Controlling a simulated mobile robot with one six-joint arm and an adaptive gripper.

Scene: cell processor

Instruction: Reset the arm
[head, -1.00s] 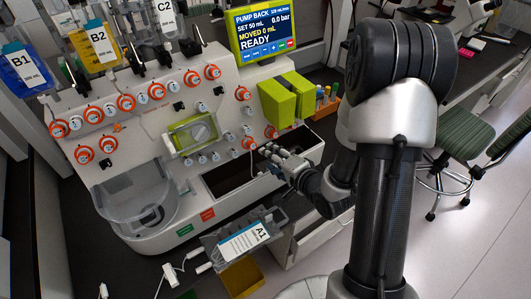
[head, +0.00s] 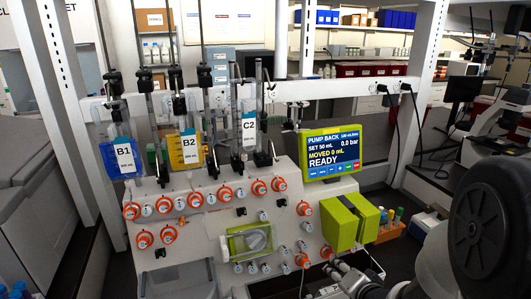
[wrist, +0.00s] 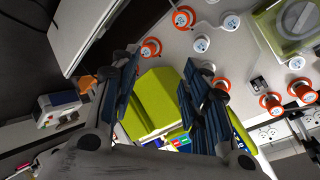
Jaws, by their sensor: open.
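My gripper shows in the wrist view (wrist: 155,95), its two dark ribbed fingers apart with nothing between them. Beyond the fingers is the green pump block (wrist: 150,95) on the front of the white cell processor. My dark arm link fills the lower right corner of the head view.
The processor panel (head: 205,225) carries several orange-ringed valves and a screen (head: 333,155) reading READY. Bags B1 (head: 124,157), B2 (head: 190,150) and C2 (head: 249,133) hang above it. An orange rack of tubes (head: 390,230) stands right of the green block.

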